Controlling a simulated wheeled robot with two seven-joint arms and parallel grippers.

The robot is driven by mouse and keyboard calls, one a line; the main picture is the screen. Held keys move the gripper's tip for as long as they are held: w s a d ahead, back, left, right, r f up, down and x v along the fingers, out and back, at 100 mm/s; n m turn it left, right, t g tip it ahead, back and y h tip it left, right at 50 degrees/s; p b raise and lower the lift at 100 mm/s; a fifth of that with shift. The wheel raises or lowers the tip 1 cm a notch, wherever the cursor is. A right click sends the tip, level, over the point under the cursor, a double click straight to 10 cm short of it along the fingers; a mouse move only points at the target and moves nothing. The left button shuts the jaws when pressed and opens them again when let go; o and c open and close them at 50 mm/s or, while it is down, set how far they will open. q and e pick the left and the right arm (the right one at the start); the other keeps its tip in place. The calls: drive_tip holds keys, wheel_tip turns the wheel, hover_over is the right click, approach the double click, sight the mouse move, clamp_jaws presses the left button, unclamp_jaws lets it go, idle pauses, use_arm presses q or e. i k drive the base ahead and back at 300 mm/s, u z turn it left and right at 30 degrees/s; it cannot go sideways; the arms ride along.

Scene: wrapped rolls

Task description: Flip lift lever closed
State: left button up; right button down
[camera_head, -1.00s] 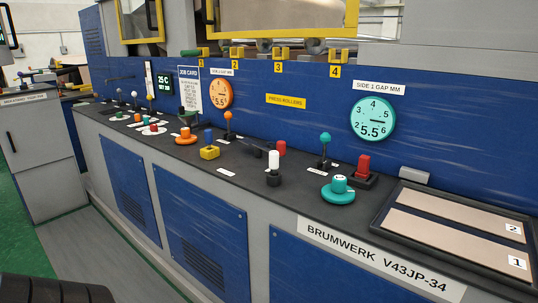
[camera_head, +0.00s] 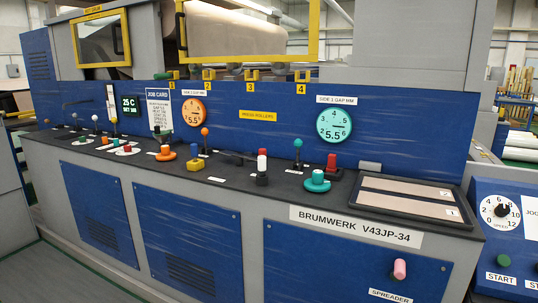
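A dark control console (camera_head: 130,172) runs across the view with several levers and knobs on it. A dark handle (camera_head: 236,155) lies low beside the white-topped lever. A dark lever (camera_head: 76,105) slants up at the far left. The small white labels are too small to read, so I cannot tell which lever is the lift lever. Neither gripper is in view.
An orange dial (camera_head: 193,113) and a teal dial (camera_head: 334,123) sit on the blue panel. A framed tray (camera_head: 462,226) is at the console's right end. A pink knob (camera_head: 400,268) sticks out below. A blue panel (camera_head: 510,240) with a speed dial stands at right. Floor (camera_head: 50,265) shows at lower left.

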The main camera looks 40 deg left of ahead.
sight(261, 151)
drive_tip(key=u, duration=1.65)
drive_tip(key=i, duration=0.35)
